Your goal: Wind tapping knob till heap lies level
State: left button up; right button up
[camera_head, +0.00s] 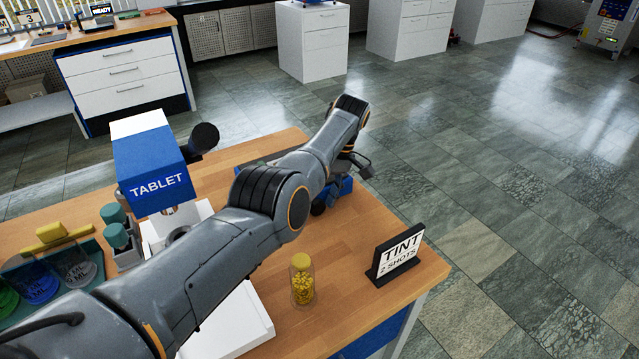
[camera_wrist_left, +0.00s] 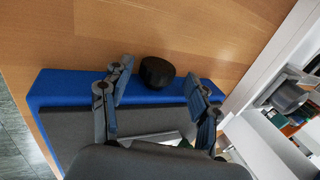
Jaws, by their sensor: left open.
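A round black knob (camera_wrist_left: 157,72) shows in the left wrist view, at the edge of a blue and grey device (camera_wrist_left: 60,92). My left gripper (camera_wrist_left: 160,80) is open, one finger on either side of the knob; I cannot tell whether either touches it. In the head view my left arm reaches across the table, and the gripper (camera_head: 342,172) is low over the device, which shows only as blue parts under it. The heap cannot be made out; the gripper body covers much of the device's middle. My right gripper is not in view.
A blue and white press marked TABLET (camera_head: 152,170) stands left of my arm. A yellow-capped vial of yellow pieces (camera_head: 302,280) and a black TINT sign (camera_head: 395,255) stand at the front right. Flasks (camera_head: 72,268) are at the left. The table's right edge is near.

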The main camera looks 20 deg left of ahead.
aim_at(321, 201)
pick_arm(q)
notch_tip(321, 201, up, 6)
jog(key=shift+d+f, duration=0.15)
jog(key=shift+r, duration=1.7)
